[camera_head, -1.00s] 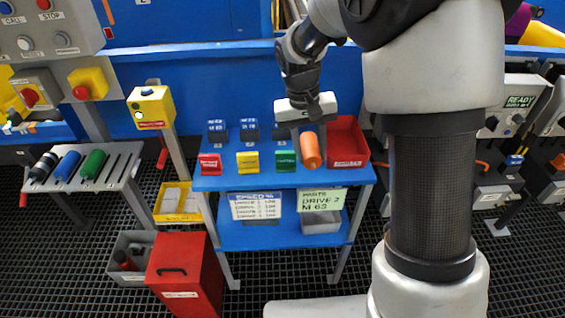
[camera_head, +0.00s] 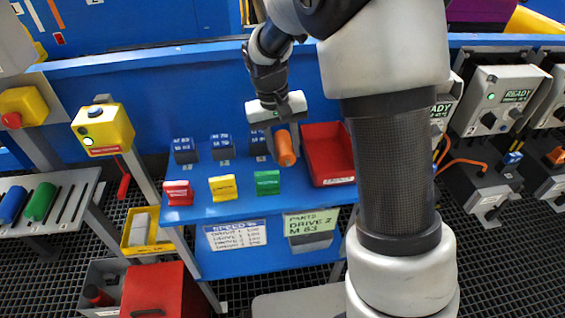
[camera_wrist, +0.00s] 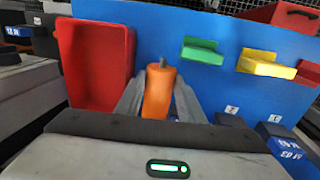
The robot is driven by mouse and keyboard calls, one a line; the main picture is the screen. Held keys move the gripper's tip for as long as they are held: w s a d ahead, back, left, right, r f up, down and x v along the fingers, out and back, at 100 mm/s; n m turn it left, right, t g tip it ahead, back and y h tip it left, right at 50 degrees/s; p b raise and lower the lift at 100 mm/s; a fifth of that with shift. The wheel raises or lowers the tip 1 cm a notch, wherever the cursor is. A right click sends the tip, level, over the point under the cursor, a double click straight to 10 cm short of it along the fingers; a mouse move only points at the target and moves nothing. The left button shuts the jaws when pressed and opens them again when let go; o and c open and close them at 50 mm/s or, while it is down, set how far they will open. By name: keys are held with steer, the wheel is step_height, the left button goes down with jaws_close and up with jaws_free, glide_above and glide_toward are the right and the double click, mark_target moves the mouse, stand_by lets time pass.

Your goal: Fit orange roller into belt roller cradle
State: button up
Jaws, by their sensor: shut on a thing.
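The orange roller (camera_head: 285,149) is held between the fingers of my gripper (camera_head: 282,140), above the blue parts table. In the wrist view the roller (camera_wrist: 158,92) stands between the two grey fingers (camera_wrist: 157,100), with a grey shaft stub showing at its far end. My gripper is shut on it. A rack (camera_head: 75,222) at the left edge carries a blue roller (camera_head: 12,203) and a green roller (camera_head: 39,201) in slots.
The blue table (camera_head: 225,205) bears red, yellow and green tagged blocks, dark blue blocks and a red bin (camera_head: 328,155) close right of the roller. A yellow button box (camera_head: 102,128) stands at left. A red cabinet (camera_head: 152,290) stands below. Control boxes (camera_head: 500,98) line the right.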

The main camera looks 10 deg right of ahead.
mark_target(285, 162)
steer(key=shift+f+b, duration=0.55)
steer(key=shift+f, duration=1.65)
steer(key=shift+f, duration=0.2)
steer(key=o, duration=1.3)
steer(key=shift+r, duration=0.1)
